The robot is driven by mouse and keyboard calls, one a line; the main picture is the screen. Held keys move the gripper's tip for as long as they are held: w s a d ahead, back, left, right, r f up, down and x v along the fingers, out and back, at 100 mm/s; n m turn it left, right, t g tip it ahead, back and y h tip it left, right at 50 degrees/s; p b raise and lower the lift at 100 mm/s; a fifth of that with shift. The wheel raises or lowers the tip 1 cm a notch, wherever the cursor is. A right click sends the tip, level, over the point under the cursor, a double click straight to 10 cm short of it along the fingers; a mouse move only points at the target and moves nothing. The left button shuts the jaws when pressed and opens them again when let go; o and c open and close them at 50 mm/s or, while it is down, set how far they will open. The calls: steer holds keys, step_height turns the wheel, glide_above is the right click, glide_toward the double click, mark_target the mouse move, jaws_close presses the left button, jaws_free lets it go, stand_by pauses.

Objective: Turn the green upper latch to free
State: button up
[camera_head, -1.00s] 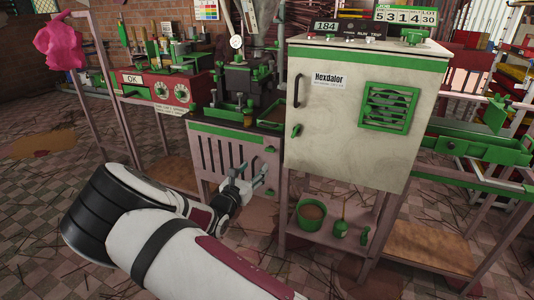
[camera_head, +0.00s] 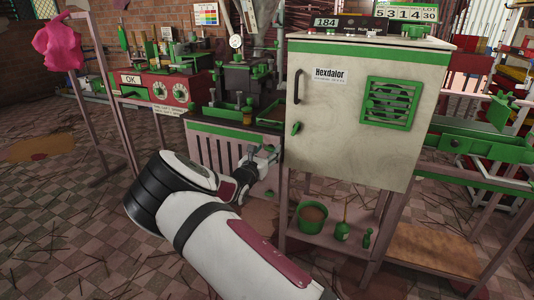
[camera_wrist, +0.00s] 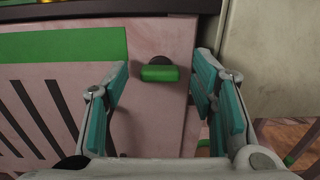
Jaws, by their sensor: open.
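The green upper latch (camera_wrist: 160,73) is a small horizontal bar on a dark round pivot, at the right edge of the pale pink slatted panel (camera_wrist: 60,95). My gripper (camera_wrist: 162,88) is open in the wrist view, its teal-padded fingers left and right of the latch, with gaps on both sides. The latch appears just ahead, not touched. In the head view my gripper (camera_head: 264,154) is in front of the panel's upper right, and hides the upper latch there. A lower green latch (camera_head: 269,193) shows below it.
A cream cabinet (camera_head: 340,135) with a green vent stands close right of my gripper. A shelf below the cabinet holds a green pot (camera_head: 311,217). Floor at left is open.

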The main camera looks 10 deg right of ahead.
steer(key=shift+c, duration=0.6)
steer(key=c, duration=1)
steer(key=shift+n+p, duration=0.3)
steer(key=shift+p, duration=0.15)
steer(key=shift+r+n+p, duration=0.15)
steer(key=shift+n+p, duration=0.75)
steer(key=shift+p, duration=0.35)
steer(key=n+p, duration=0.3)
steer(key=shift+n, duration=0.3)
steer(key=n+p, duration=0.1)
steer(key=n, duration=0.2)
steer(key=shift+a+f+p, duration=0.1)
steer(key=shift+f+p, duration=0.1)
steer(key=shift+p, duration=0.1)
steer(key=shift+f+n+p, duration=0.1)
steer(key=shift+n+p, duration=0.25)
steer(key=shift+n, duration=1.75)
